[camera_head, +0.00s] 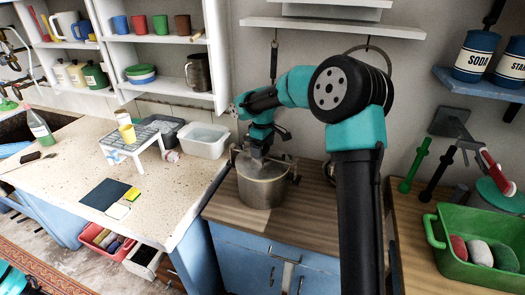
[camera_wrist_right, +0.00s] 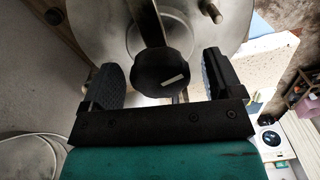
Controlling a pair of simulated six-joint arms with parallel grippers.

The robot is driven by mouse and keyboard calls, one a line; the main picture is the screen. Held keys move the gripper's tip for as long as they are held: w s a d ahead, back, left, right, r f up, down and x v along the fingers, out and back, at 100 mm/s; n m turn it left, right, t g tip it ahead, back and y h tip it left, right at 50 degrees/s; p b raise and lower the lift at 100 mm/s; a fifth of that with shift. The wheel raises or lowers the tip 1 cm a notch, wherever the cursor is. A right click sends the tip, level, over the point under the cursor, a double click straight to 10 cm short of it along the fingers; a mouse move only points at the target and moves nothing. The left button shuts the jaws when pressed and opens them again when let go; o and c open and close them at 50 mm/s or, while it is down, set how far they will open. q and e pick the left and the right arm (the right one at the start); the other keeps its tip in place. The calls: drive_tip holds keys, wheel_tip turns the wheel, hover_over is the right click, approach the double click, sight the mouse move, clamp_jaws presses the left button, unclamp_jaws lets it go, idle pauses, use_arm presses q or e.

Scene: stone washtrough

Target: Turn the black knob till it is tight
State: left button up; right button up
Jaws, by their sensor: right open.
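The black knob (camera_wrist_right: 163,74) shows in the right wrist view, with a short white mark on its face. It sits at a dark bar that crosses the round metal lid (camera_wrist_right: 115,28) of a pot. The metal pot (camera_head: 262,188) stands on the wooden top in the head view, where my right arm hides the knob. My right gripper (camera_wrist_right: 160,78) is open, with one finger on each side of the knob and a visible gap on both sides. In the head view my right gripper (camera_head: 262,146) is over the pot's lid. My left gripper is not in view.
A white tub (camera_head: 203,140) stands on the counter left of the pot. A green basin (camera_head: 470,262) with several rounded items is at the right. The wooden top in front of the pot is clear.

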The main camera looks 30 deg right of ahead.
drive_tip(key=n, duration=0.6)
idle(0.4)
drive_tip(key=c, duration=0.7)
drive_tip(key=m, duration=0.4)
drive_tip(key=shift+c, duration=0.2)
drive_tip(key=m, duration=0.3)
drive_tip(key=shift+m, duration=0.4)
drive_tip(key=m, duration=0.4)
drive_tip(key=shift+m, duration=0.3)
drive_tip(key=m, duration=0.3)
drive_tip(key=shift+m, duration=0.3)
drive_tip(key=o, duration=0.7)
